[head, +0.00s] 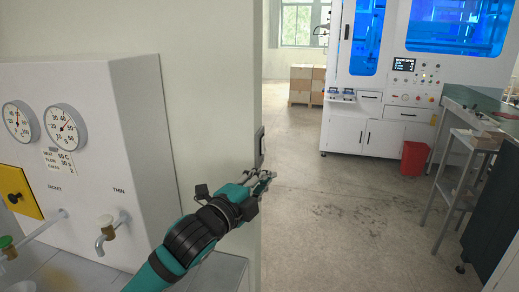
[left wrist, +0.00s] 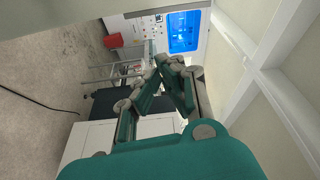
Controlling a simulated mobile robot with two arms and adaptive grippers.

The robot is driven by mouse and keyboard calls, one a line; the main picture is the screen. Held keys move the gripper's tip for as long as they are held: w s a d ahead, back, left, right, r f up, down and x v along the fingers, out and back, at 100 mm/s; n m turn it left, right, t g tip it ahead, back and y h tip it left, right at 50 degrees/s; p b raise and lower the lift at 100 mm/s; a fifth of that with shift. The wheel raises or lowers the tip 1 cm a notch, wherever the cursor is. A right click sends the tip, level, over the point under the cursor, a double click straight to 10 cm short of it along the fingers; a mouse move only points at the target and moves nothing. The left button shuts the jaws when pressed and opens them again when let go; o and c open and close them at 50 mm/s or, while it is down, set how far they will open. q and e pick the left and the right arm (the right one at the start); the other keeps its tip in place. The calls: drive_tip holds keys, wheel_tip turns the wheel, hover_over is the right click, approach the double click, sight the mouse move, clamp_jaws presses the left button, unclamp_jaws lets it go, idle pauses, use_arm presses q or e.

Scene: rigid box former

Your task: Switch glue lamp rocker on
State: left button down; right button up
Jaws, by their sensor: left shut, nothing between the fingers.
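A small dark switch plate (head: 260,147) is mounted on the end edge of the pale wall, and it may be the glue lamp rocker. It is seen nearly edge-on, so its rocker position cannot be read. My left gripper (head: 266,176) is just below and beside the plate, with a small apparent gap. It is shut and empty; its closed fingers also show in the left wrist view (left wrist: 173,62). The switch is not clearly visible in the left wrist view. My right gripper is in neither view.
A white cabinet with gauges (head: 62,128), a yellow-plated knob (head: 17,192) and taps (head: 108,232) stands at left. Beyond the wall are a white machine (head: 366,110), a red bin (head: 413,158) and a green-topped bench (head: 478,103). The floor between is open.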

sight(264, 145)
use_arm(q)
drive_tip(key=w+d+r+p, duration=0.1)
drive_tip(key=w+p, duration=0.3)
drive_tip(key=w, duration=0.5)
drive_tip(key=shift+d+m+p, duration=0.3)
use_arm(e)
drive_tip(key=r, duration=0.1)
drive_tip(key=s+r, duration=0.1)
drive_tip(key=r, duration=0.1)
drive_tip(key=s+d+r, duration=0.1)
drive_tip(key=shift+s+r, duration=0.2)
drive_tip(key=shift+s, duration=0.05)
use_arm(q)
drive_tip(key=shift+r, duration=0.1)
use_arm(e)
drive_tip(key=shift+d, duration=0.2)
